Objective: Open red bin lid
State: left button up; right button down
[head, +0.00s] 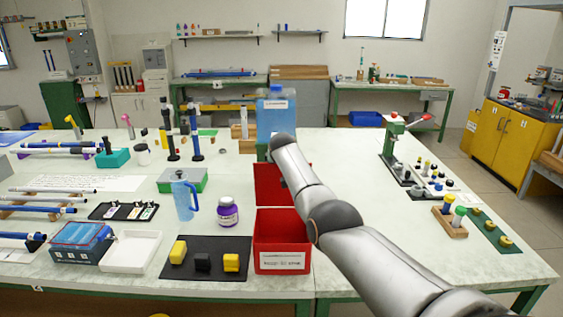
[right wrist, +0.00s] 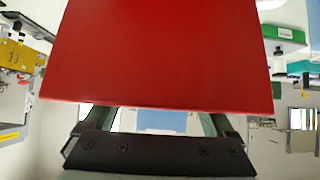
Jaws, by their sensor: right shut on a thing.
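The red bin (head: 282,255) stands near the front middle of the table, with a white label on its front. Its red lid (head: 265,187) is tilted up at the bin's far side, and the bin's inside shows from above. The lid (right wrist: 160,50) fills the upper middle of the right wrist view. My right gripper (right wrist: 157,118) is shut on the lid; its fingertips are partly hidden behind the red panel. In the head view my right arm reaches across the bin and covers part of the lid's right side. My left gripper is not in view.
A dark mat (head: 207,272) with yellow and black blocks lies left of the bin. A purple-labelled jar (head: 228,213) and a blue jug (head: 184,200) stand behind it. A large blue container (head: 275,108) stands beyond the lid.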

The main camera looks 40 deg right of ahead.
jog(key=shift+s+a+f, duration=0.1)
jog(key=shift+s+f, duration=0.05)
jog(key=shift+f, duration=0.4)
grip_release()
jog(key=shift+r, duration=0.4)
jog(key=v, duration=1.2)
jog(key=shift+a, duration=0.1)
jog(key=shift+f, duration=0.2)
